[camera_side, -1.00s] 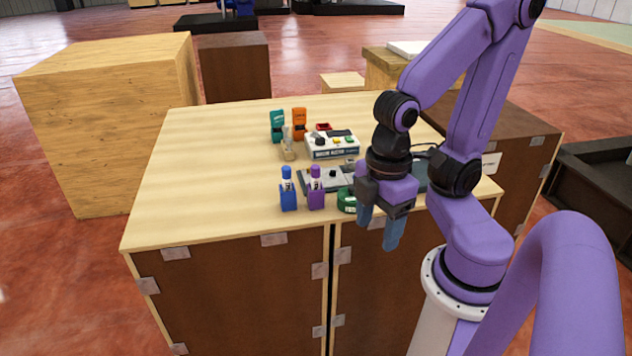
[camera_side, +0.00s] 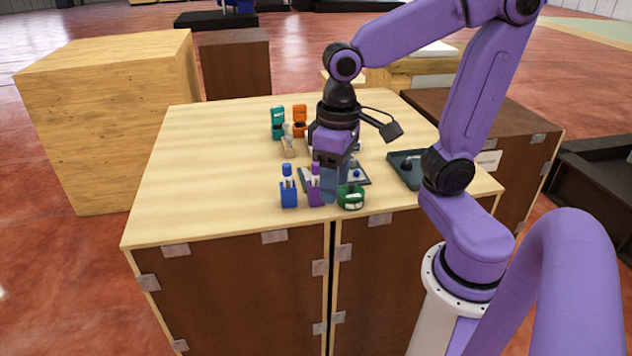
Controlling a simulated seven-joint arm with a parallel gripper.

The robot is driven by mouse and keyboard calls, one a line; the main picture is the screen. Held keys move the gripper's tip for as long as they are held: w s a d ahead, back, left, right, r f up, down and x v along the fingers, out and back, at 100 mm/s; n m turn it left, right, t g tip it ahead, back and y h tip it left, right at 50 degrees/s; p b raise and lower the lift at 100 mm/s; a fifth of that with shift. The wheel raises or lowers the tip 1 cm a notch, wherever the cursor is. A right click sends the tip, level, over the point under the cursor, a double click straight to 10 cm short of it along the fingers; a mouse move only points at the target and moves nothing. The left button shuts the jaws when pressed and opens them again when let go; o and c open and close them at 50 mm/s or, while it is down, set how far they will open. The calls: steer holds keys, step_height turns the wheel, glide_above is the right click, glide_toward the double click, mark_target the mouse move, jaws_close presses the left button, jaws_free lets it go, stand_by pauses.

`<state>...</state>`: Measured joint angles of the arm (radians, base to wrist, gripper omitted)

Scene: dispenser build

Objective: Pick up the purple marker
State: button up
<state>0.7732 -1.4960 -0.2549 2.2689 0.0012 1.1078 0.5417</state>
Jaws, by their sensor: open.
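The purple marker (camera_side: 314,172) stands upright in a purple holder (camera_side: 314,198) near the front of the wooden table. My gripper (camera_side: 329,188) points down right beside the marker, on its right, and its fingers cover part of the marker's right side. The fingers overlap in this view, but the gripper is open, and nothing is seen held in it. I cannot tell whether a finger touches the marker. A blue marker (camera_side: 287,171) stands in a blue holder (camera_side: 288,195) just to the left.
A green tape roll (camera_side: 350,197) lies right of my gripper. A teal dispenser (camera_side: 278,123) and an orange dispenser (camera_side: 300,121) stand behind. A dark tray (camera_side: 404,171) is at the right. The left part of the table (camera_side: 195,180) is clear.

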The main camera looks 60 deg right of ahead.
steer(key=w+d+r+m, duration=0.45)
steer(key=w+m, duration=0.25)
steer(key=m, duration=0.3)
step_height(320, 180, up, 5)
steer(key=m, duration=1)
glide_above(316, 164)
steer(key=f, duration=1.2)
steer(key=shift+s+a+f, duration=0.1)
steer(key=shift+a, duration=0.1)
steer(key=shift+d+f, duration=0.2)
steer(key=shift+f, duration=2.4)
jaws_close()
